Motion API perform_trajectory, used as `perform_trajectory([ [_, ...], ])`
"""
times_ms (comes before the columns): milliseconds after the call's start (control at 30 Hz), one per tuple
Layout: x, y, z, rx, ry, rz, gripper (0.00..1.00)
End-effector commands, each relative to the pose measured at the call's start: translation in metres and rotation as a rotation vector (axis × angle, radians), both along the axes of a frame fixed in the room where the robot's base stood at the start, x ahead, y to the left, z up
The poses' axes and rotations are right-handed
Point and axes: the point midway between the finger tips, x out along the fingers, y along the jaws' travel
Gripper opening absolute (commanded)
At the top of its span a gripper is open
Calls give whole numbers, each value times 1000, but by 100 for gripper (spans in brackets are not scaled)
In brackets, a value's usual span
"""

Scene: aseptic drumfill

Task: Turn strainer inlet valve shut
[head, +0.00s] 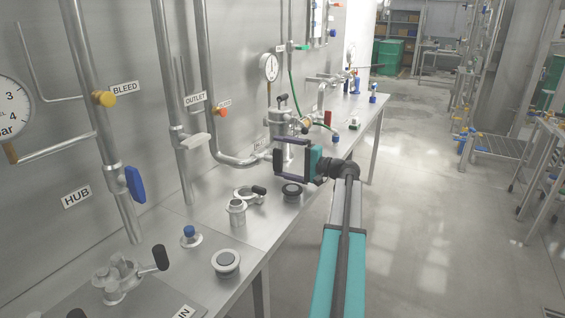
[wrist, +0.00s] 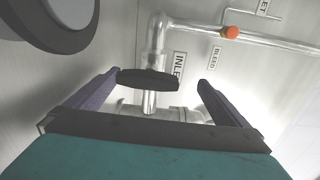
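In the wrist view a dark valve handle (wrist: 148,80) lies across a steel pipe (wrist: 155,40) beside a label reading INLET (wrist: 179,65). My gripper (wrist: 159,79) is open, with one finger on each side of the handle. The left fingertip is close to the handle's left end; I cannot tell whether it touches. A gap shows on the right. In the head view my gripper (head: 281,160) is at the pipework above the bench, and the inlet handle is not clearly distinguishable there.
An orange bleed knob (wrist: 231,32) is on a side pipe near the inlet. The steel bench (head: 215,210) holds loose fittings, including a black-topped cap (head: 292,190) below my gripper. A pressure gauge (head: 268,67) is on the wall behind.

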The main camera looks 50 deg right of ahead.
Motion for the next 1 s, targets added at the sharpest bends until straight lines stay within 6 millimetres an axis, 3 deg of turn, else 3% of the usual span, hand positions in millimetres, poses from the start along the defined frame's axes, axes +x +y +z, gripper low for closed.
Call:
perform_trajectory([
  [33, -5, 3, 18, 4, -34, -7, 91],
  [133, -14, 10, 21, 4, -35, -7, 91],
  [1000, -78, 68, 24, 3, -28, -7, 91],
])
